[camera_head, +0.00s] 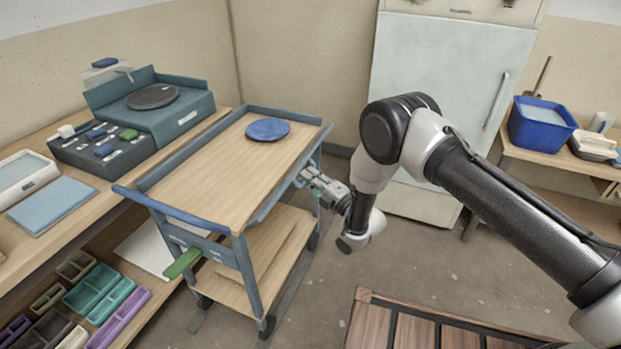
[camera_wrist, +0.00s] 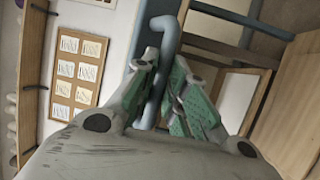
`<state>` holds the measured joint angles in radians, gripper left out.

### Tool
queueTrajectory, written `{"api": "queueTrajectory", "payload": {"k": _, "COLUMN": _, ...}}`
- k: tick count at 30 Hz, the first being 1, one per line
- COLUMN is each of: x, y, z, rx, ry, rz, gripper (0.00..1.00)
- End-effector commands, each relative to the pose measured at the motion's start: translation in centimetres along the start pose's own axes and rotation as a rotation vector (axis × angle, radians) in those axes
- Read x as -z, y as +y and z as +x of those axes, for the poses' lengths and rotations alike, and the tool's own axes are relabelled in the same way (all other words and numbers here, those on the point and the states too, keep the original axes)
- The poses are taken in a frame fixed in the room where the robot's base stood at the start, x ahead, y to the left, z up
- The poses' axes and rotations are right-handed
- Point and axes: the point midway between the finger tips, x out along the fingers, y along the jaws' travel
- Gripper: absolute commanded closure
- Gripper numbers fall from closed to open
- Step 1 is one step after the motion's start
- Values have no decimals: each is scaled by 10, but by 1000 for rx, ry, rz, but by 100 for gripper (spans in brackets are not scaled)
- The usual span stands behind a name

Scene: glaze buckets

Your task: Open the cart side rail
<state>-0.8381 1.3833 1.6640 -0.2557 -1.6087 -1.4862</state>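The cart (camera_head: 196,188) is blue-grey with a wooden top and lower shelf. Its side rail (camera_head: 290,172) runs along the right edge of the top. My gripper (camera_head: 308,178) is at this right side, just below the level of the top. In the wrist view, a bent blue-grey bar (camera_wrist: 163,50) of the cart passes between the two green-padded fingers of my gripper (camera_wrist: 166,72). The fingertips are close to the bar on both sides. I cannot tell whether both pads press on it.
A blue plate (camera_head: 267,129) lies on the cart top. A workbench (camera_head: 62,228) stands to the left, a pale cabinet (camera_head: 450,75) behind. A slatted wooden surface (camera_head: 420,332) is at the bottom right. Floor right of the cart is clear.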

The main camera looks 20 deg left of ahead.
Motion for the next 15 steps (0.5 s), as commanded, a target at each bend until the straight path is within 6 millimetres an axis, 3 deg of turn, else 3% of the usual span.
{"api": "queueTrajectory", "payload": {"k": 15, "x": -1, "y": -11, "z": -3, "rx": -136, "ry": 0, "rz": 57, "gripper": 100}}
